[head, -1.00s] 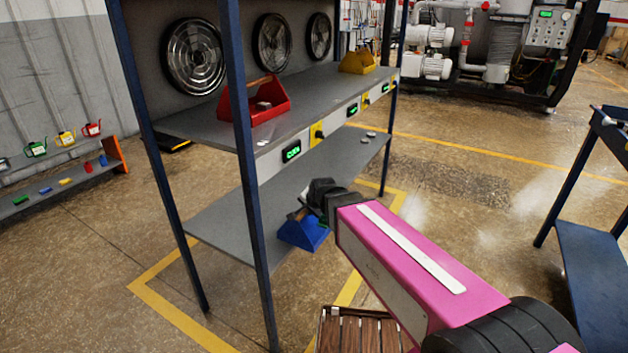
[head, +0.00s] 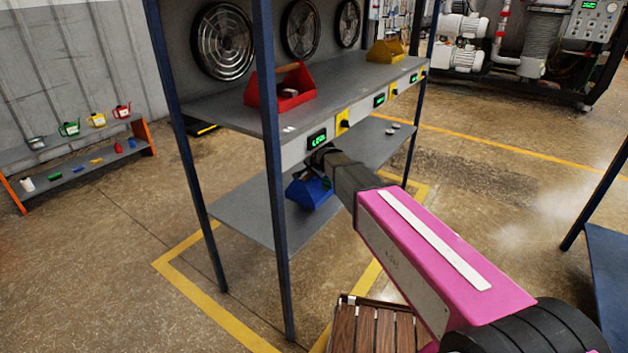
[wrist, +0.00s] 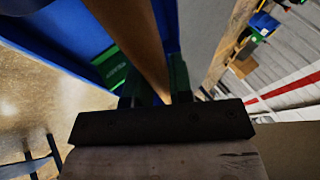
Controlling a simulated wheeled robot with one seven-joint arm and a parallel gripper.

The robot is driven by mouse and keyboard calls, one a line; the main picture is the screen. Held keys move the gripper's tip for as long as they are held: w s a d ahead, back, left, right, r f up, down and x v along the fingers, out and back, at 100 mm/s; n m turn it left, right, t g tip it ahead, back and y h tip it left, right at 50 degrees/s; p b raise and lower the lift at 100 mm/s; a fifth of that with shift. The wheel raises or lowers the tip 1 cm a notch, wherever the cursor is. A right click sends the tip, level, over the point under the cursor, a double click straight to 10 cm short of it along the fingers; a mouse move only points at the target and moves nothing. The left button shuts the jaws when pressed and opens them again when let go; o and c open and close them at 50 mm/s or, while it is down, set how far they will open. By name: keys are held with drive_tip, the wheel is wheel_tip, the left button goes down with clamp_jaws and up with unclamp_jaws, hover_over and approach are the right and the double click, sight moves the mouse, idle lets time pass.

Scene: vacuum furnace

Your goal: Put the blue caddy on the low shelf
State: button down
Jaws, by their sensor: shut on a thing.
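The blue caddy (head: 309,194) hangs from my gripper (head: 320,168), below the shelf unit's control strip. In the head view it overlaps the low shelf (head: 240,213) near the front edge; I cannot tell whether it touches the shelf. In the wrist view, the fingers (wrist: 153,88) are shut around the caddy's wooden handle (wrist: 135,35). The caddy's blue wall (wrist: 50,35) and a green item (wrist: 114,68) inside show beside the handle. My arm and gripper hide part of the caddy and shelf in the head view.
The upper shelf (head: 225,112) holds a red caddy (head: 280,92) and a yellow caddy (head: 392,50). Navy posts (head: 277,190) frame the unit. Small pale discs (head: 392,128) lie at the low shelf's right end. A slatted wooden thing (head: 375,330) stands in front.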

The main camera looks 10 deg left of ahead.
sight(314, 191)
drive_tip(key=shift+f, duration=1.7)
drive_tip(key=c, duration=1)
unclamp_jaws()
drive_tip(key=shift+f, duration=0.15)
drive_tip(key=s+d+r, duration=0.4)
drive_tip(key=s+d, duration=0.4)
drive_tip(key=s, duration=0.5)
drive_tip(key=s+d+f+n+g+h, duration=0.1)
drive_tip(key=s+d+f+n+g, duration=0.1)
drive_tip(key=d, duration=0.9)
drive_tip(key=s+d+f+n+g+h, duration=0.1)
drive_tip(key=s+d+f, duration=0.3)
drive_tip(key=d, duration=0.7)
drive_tip(key=s+d+f+n+g+h, duration=0.2)
drive_tip(key=s+d+f+g, duration=0.1)
drive_tip(key=d, duration=0.8)
drive_tip(key=shift+s+d+n, duration=0.3)
drive_tip(key=shift+s+d, duration=0.1)
drive_tip(key=shift+s, duration=0.4)
